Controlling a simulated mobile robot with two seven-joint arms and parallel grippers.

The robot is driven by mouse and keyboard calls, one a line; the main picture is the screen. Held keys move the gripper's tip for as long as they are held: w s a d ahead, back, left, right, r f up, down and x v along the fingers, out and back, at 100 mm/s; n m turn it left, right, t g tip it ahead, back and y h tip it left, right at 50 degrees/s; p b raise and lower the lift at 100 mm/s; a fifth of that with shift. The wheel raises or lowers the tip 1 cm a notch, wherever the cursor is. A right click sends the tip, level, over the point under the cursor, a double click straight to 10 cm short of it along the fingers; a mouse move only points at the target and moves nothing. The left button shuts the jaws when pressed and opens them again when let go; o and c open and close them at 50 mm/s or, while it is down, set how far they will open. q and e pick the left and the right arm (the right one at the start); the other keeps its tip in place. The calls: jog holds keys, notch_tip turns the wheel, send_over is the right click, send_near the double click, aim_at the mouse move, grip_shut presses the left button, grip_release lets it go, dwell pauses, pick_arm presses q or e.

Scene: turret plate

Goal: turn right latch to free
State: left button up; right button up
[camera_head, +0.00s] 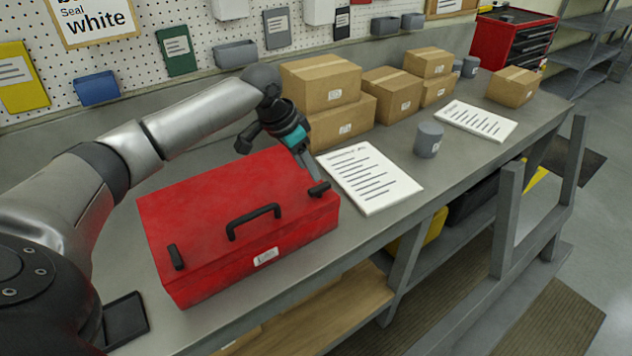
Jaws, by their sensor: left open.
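A red toolbox (218,214) sits shut on the grey workbench, with a black handle (254,221) on its lid. The right latch (319,188) is a short black bar near the lid's right end. The left latch (176,257) is a similar black bar near the lid's left end. My left gripper (314,180) points down over the right end of the lid, its fingertips close to the right latch. I cannot tell whether they touch it. The gripper is open, with nothing seen held in it. My right gripper is not in view.
A stack of cardboard boxes (322,84) stands behind the toolbox. A white printed sheet (369,178) lies just right of it, and a grey cylinder (428,139) stands farther right. The pegboard wall (190,20) closes off the back. The bench top is clear in front of the sheet.

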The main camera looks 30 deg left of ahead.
aim_at(318, 187)
pick_arm(q)
jog(key=x, duration=0.6)
jog(key=shift+w+f, duration=0.15)
jog(key=shift+f, duration=0.15)
grip_shut()
